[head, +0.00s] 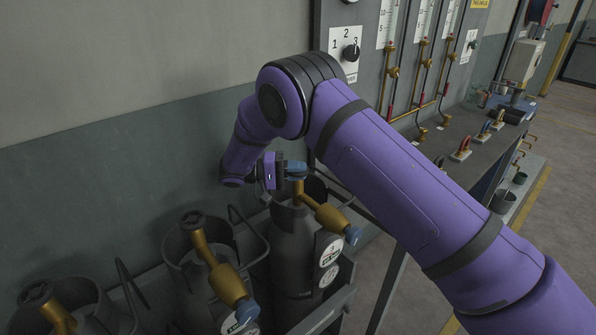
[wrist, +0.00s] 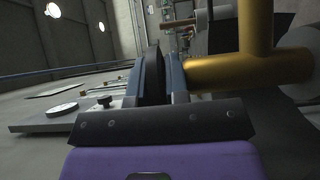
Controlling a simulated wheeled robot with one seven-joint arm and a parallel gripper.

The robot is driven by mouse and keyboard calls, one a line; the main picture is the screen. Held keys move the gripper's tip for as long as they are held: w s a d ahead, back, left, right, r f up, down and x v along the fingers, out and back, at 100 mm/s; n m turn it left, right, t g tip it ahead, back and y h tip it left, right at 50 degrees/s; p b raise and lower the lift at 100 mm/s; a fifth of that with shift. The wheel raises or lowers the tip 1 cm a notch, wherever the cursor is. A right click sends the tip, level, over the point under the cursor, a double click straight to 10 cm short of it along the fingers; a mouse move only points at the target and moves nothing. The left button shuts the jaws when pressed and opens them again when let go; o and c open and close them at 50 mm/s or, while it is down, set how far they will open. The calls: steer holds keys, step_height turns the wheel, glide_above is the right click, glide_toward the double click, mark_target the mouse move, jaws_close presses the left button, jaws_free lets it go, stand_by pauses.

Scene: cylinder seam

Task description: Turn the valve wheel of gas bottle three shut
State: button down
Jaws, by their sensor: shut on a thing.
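Gas bottle three (head: 293,245) is a dark grey cylinder with a round label marked 3, the rightmost of the bottles in the head view. Its brass valve (head: 327,216) points down to the right and ends in a blue fitting. My gripper (head: 296,171) is at the top of this valve, its blue fingers shut on the valve wheel. In the wrist view the dark valve wheel (wrist: 153,68) shows edge-on between the fingers, next to the brass valve body (wrist: 225,70). In the head view the fingers hide most or all of the wheel.
A middle bottle (head: 190,285) and a left bottle (head: 85,300) stand beside it, with brass valves and dark wheels. A rack rail (head: 325,312) runs in front. A wall panel with a selector knob (head: 351,53) and a bench with several coloured shackles (head: 461,150) are at right.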

steer(key=shift+f+m+g, duration=0.1)
steer(key=shift+m+g, duration=0.5)
steer(key=shift+g, duration=0.3)
steer(key=c, duration=1.1)
jaws_free()
